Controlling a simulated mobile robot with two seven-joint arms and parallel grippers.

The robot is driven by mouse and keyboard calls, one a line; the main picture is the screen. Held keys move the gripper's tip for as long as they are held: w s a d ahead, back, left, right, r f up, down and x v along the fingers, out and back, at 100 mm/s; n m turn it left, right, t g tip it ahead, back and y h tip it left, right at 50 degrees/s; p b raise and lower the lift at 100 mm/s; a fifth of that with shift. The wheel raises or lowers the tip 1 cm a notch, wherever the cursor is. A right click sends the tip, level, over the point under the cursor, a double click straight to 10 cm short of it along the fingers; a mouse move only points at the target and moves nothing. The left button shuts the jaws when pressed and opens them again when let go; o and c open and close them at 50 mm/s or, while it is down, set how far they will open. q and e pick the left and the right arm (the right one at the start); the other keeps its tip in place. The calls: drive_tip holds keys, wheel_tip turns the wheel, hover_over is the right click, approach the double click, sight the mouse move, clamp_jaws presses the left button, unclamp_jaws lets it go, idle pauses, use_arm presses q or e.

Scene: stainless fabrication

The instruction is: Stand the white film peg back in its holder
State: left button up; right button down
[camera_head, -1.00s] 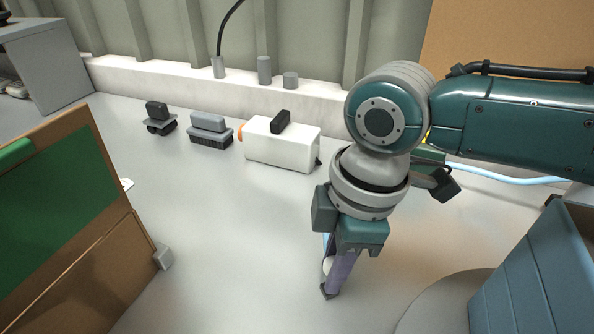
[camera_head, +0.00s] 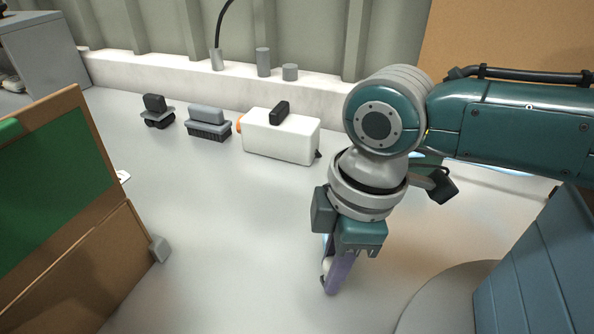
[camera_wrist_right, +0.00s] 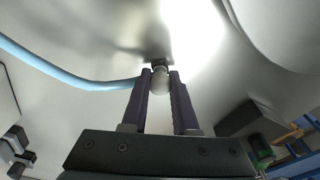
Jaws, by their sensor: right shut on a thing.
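My right gripper (camera_head: 333,282) points down over the pale bench in the middle of the head view. Its purple fingers are shut on the white film peg (camera_head: 326,266), of which only a small pale part shows beside them. In the right wrist view the peg shows as a rounded pale end (camera_wrist_right: 161,84) between the fingertips, with a small dark piece just beyond it. The fingers hide the rest of the peg. I cannot make out its holder in either view. My left gripper is not in view.
A white box with a black handle (camera_head: 281,137), a grey brush (camera_head: 208,122) and a dark brush (camera_head: 157,111) stand toward the back. A green board in a brown frame (camera_head: 62,205) stands left, a blue bin (camera_head: 540,265) right. The bench left of the gripper is clear.

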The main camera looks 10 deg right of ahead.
drive_tip(key=c, duration=0.6)
unclamp_jaws()
drive_tip(key=shift+r, duration=0.1)
wheel_tip(320, 180, up, 10)
drive_tip(key=d+p, duration=0.1)
drive_tip(key=p, duration=0.1)
drive_tip(key=shift+s, duration=0.15)
drive_tip(key=shift+s, duration=0.1)
